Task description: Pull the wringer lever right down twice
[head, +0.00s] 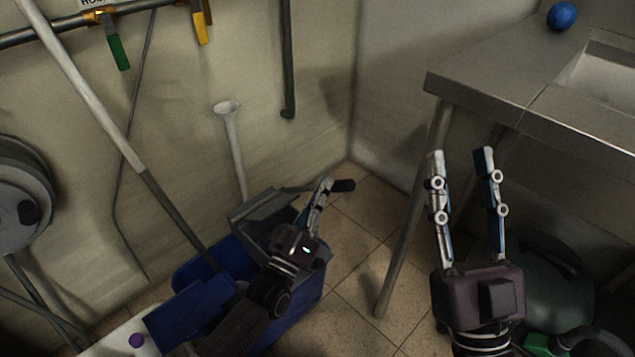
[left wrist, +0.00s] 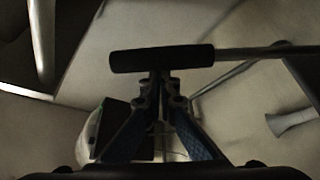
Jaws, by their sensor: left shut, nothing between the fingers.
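The wringer (head: 262,212) is a grey unit on top of a blue bucket (head: 312,298). Its lever runs out to the right, roughly level, and ends in a black grip (head: 344,185). My left gripper (head: 325,184) is shut and empty, its fingertips at the lever beside the grip. In the left wrist view the black grip (left wrist: 160,58) lies across the closed fingertips, with the metal lever rod (left wrist: 250,53) running right. I cannot tell whether they touch. My right gripper (head: 461,153) is open and empty, away from the lever, in front of the steel table.
A steel table (head: 510,95) with a blue ball (head: 562,16) stands at the right. A long mop handle (head: 100,110) leans into the bucket. A dark rounded container (head: 548,285) is under the table.

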